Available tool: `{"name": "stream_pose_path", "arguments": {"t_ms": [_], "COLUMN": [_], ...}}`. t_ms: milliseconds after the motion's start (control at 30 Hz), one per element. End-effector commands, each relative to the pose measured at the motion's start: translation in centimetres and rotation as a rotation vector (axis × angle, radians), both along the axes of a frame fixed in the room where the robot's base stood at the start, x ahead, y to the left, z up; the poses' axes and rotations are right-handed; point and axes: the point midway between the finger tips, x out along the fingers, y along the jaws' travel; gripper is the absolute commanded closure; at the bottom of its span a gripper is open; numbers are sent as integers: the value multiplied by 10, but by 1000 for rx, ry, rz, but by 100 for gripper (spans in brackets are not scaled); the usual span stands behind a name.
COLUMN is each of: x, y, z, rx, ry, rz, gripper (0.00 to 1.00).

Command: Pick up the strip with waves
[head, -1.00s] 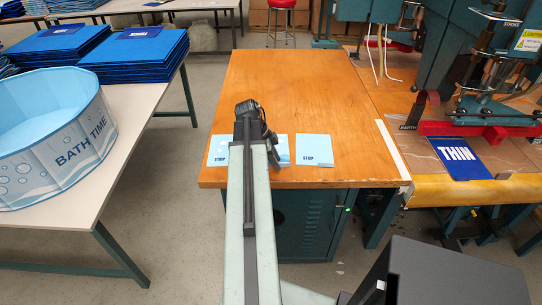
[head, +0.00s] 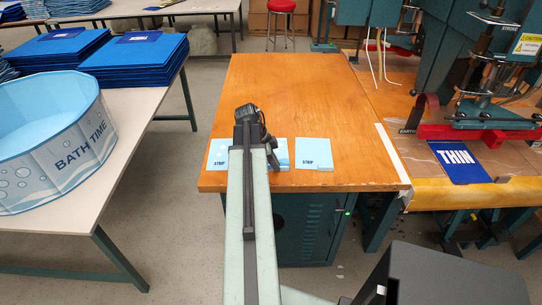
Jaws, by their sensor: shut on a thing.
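Three light blue strip stacks lie in a row near the front edge of the wooden table. The left strip (head: 217,152) shows pale bubbles and the word STRIP. The middle strip (head: 283,153) is mostly hidden behind my arm; its print, waves or not, cannot be made out. The right strip (head: 313,151) looks plain with the word STRIP.
The wooden table (head: 290,90) is clear behind the strips. A green welding machine (head: 490,110) with a red bar and a blue THIN sheet (head: 459,162) are at the right. A BATH TIME pool (head: 50,140) and blue stacks (head: 135,62) are on the left table.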

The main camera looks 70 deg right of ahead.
Motion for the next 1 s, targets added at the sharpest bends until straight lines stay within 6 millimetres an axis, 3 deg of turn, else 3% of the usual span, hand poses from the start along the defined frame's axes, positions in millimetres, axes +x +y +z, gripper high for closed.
{"name": "stream_pose_path", "arguments": {"t_ms": [833, 1000], "x": [0, 1], "y": [0, 0], "z": [0, 9], "rx": [-1, -1], "ry": [0, 0], "rz": [1, 1], "gripper": [100, 100]}}
